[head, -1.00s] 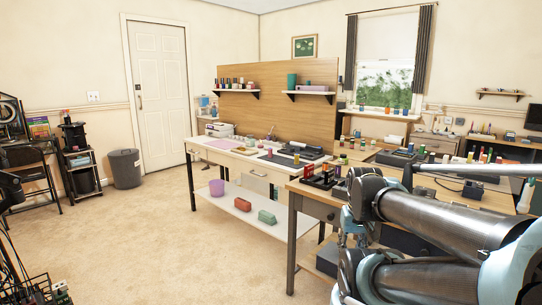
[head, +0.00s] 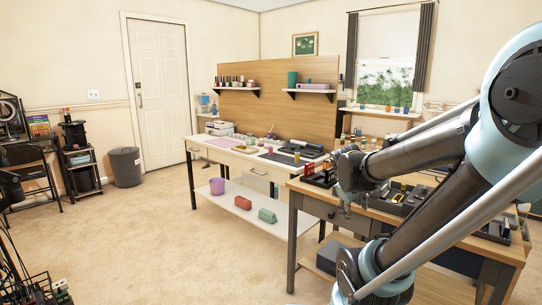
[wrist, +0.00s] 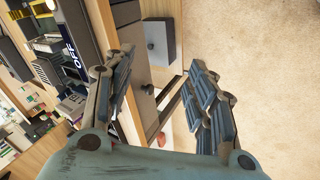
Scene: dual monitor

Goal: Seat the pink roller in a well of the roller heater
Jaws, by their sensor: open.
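My gripper (wrist: 162,100) is open and empty in the wrist view, its two ridged fingers wide apart beside the front edge of the wooden desk. I cannot pick out the pink roller in either view. A dark tray-like unit (head: 409,199) with a yellow piece on it stands on the near desk (head: 465,232) in the head view. I cannot tell whether it is the roller heater. My arm covers part of the desk. The wrist view also shows a dark device with an "OFF" label (wrist: 72,52) on the desk, at the left.
Red and dark items (head: 320,175) sit at the near desk's left end. The carpet (head: 150,230) at left is open.

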